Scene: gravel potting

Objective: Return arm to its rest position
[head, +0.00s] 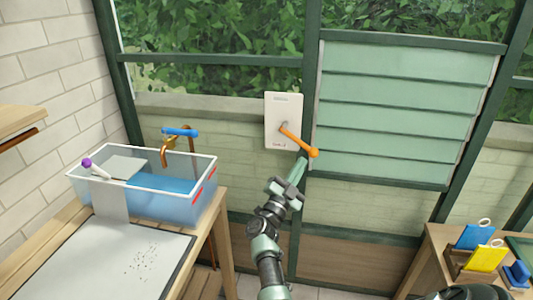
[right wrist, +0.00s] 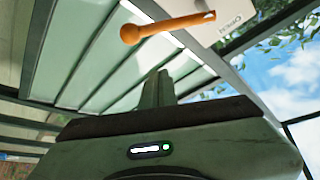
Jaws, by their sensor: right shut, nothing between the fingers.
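My right gripper (head: 299,168) is raised in front of the wall in the head view, just below an orange lever (head: 299,140) on a white wall plate (head: 283,108). Its fingers (right wrist: 158,88) are together and empty in the right wrist view. There the orange lever (right wrist: 165,26) shows beyond the fingertips, and they look apart from it. The lever slopes down to the right in the head view. My left gripper is not in view.
A clear tub (head: 180,205) of blue water stands at the left under a copper tap (head: 171,150) with a blue handle. A light mat (head: 100,265) with dark specks lies in front. A slatted green shutter (head: 405,110) is at the right, above a bench with blue and yellow items (head: 486,258).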

